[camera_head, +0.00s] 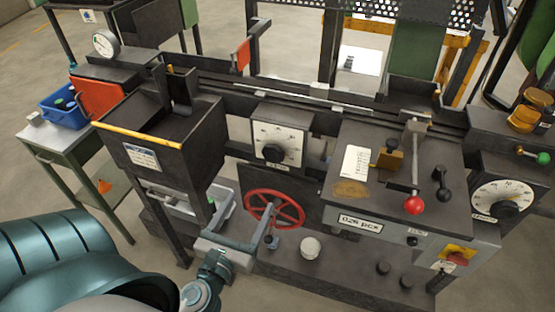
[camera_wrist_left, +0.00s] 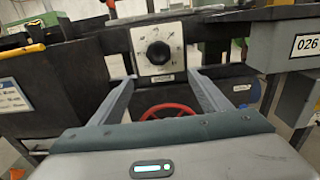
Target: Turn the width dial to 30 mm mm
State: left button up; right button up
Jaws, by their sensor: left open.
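A dial with a black knob (camera_head: 274,153) sits on a white square plate (camera_head: 281,138) on the front of the dark machine, in the middle of the head view. Its small label is too blurred to read. In the left wrist view the knob (camera_wrist_left: 158,53) shows ahead, between and beyond the fingertips, with a scale around it. My left gripper (camera_head: 241,206) is open and empty, below and in front of the dial and apart from it. Its two fingers (camera_wrist_left: 161,78) point toward the dial plate. My right gripper is not in view.
A red handwheel (camera_head: 274,209) is just below the dial, close to my left gripper. A second, round-faced dial (camera_head: 503,207) is at the far right. A red-knobbed lever (camera_head: 414,204) stands on the console. A dark hopper with a yellow edge (camera_head: 150,135) is on the left.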

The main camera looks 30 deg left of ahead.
pick_arm(q)
jog(key=p, duration=0.5)
send_near(272, 157)
jog(key=x, duration=0.7)
jog(key=shift+w+r, duration=0.15)
jog(key=shift+w, duration=0.2)
jog(key=shift+w+a, duration=0.2)
jog(key=shift+w, duration=0.4)
jog(key=c, duration=0.9)
jog(key=shift+c, duration=0.8)
